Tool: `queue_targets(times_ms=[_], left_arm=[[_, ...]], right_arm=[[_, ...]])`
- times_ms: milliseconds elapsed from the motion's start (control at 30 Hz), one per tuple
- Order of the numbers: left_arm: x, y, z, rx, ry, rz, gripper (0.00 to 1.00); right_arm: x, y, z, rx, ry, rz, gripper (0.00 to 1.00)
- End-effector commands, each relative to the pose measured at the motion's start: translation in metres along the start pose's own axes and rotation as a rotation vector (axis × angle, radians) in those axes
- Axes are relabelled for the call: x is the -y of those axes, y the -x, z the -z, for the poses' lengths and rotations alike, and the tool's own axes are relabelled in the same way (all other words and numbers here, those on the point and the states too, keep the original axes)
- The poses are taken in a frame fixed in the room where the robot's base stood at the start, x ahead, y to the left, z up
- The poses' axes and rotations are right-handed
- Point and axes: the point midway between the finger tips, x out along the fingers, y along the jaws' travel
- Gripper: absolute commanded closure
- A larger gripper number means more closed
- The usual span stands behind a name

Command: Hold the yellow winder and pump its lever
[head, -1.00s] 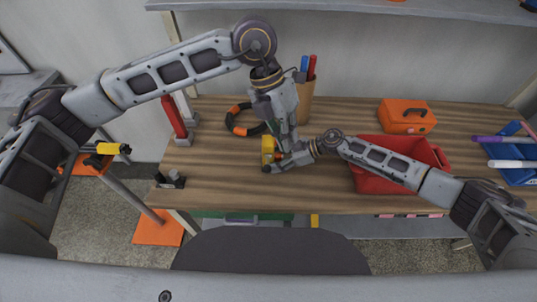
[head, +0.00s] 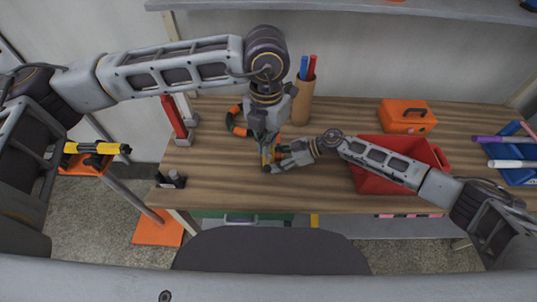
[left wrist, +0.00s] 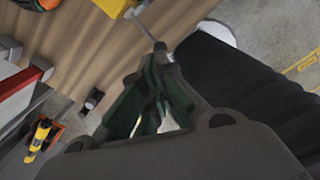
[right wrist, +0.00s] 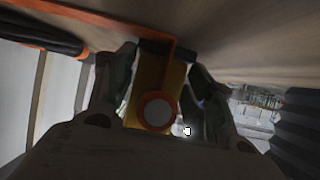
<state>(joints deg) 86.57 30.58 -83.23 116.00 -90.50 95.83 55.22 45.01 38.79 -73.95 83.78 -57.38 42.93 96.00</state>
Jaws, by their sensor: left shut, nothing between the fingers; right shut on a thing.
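The yellow winder (head: 265,153) is over the workbench, left of the red bin, partly covered by both grippers. My right gripper (head: 279,158) is shut on it from the right. In the right wrist view the winder's yellow body (right wrist: 146,85) sits between the fingers, with a white disc ringed in orange and an orange bar. My left gripper (head: 265,142) points down at the winder from above, shut and empty. In the left wrist view a thin grey lever (left wrist: 145,27) runs from the yellow body (left wrist: 115,5) to the left fingertips (left wrist: 160,52); contact is unclear.
A red bin (head: 375,180) stands right of the winder, under my right forearm. Behind are an orange box (head: 406,118), a brown pen holder (head: 302,105) and an orange-black ring (head: 231,121). A red-grey stand (head: 179,123) is at the left. The bench's front middle is clear.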

Motion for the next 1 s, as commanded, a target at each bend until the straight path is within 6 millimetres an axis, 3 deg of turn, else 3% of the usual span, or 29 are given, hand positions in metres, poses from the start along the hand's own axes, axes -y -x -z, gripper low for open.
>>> queue_targets(times_ms=[267, 1000], left_arm=[[0.0, -0.01, 0.0, -0.001, 0.0, 0.0, 1.0], [0.0, -0.064, 0.0, -0.001, 0.0, 0.001, 1.0]], right_arm=[[0.0, 0.0, 0.0, -0.001, 0.0, 0.0, 0.6], [0.0, 0.0, 0.0, -0.001, 0.0, 0.0, 0.6]])
